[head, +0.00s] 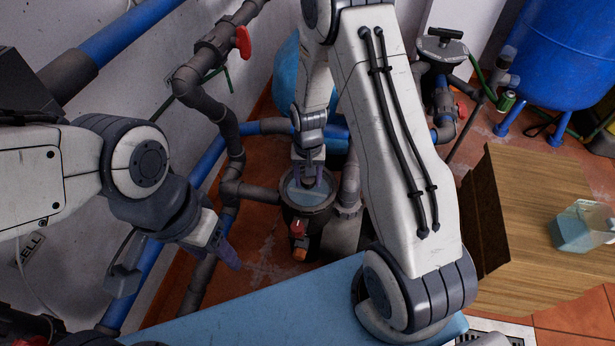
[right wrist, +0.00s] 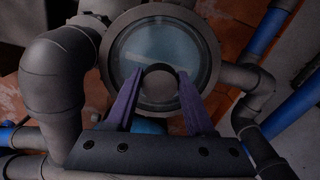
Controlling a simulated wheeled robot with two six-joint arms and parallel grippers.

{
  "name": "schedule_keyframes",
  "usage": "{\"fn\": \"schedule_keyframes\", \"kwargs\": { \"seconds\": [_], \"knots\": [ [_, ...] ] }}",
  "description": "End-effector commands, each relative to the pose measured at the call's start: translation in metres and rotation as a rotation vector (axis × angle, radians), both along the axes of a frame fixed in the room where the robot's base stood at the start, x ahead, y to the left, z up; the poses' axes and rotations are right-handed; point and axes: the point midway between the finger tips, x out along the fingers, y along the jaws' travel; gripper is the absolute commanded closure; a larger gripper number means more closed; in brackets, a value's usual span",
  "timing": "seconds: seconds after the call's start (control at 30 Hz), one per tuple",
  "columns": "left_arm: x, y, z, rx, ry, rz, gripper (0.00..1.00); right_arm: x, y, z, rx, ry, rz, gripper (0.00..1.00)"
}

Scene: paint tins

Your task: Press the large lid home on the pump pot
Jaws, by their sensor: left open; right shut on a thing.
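The pump pot (head: 303,222) stands on the floor among grey pipes, with a red valve handle on its front. The large lid (head: 318,193) is clear, with a round grey knob, and lies at the pot's mouth. My right gripper (head: 308,178) points down and is shut on the knob. In the right wrist view the purple fingers of the right gripper (right wrist: 158,100) flank the knob, and the round lid (right wrist: 140,42) shows beyond it. I cannot tell whether the lid is fully seated. My left gripper (head: 226,252) is open and empty, to the left of the pot.
Grey and blue pipes (head: 236,190) run along the wall close to the pot. A wooden box (head: 520,215) at right bears a clear container (head: 580,228). A blue tank (head: 565,45) stands behind.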

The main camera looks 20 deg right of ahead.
Motion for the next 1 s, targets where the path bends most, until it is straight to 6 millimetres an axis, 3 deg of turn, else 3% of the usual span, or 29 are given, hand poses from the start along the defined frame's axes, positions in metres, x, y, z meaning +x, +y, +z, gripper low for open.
{"fn": "schedule_keyframes", "kwargs": {
  "seconds": [0.43,0.47,0.5,0.53,0.83,1.0],
  "knots": [
    [0.000,0.000,0.000,0.000,0.000,0.000,0.40,0.000,0.000,-0.006,0.000,0.000,0.000,0.86],
    [0.000,0.000,0.000,0.000,0.000,0.000,0.40,0.000,0.000,-0.005,0.000,-0.001,0.000,0.35],
    [0.000,0.000,0.000,0.000,0.000,0.000,0.40,0.000,0.000,-0.005,0.000,-0.001,0.000,0.19],
    [0.000,0.000,0.000,0.000,0.000,0.000,0.40,0.000,0.000,-0.005,0.000,-0.001,0.000,0.11],
    [0.000,0.000,0.000,0.000,0.000,0.000,0.40,0.000,0.000,-0.004,0.000,0.000,0.000,0.11],
    [0.000,0.000,0.009,0.000,0.000,0.000,0.40,0.001,0.000,0.013,0.000,-0.003,0.000,0.11]
  ]
}}
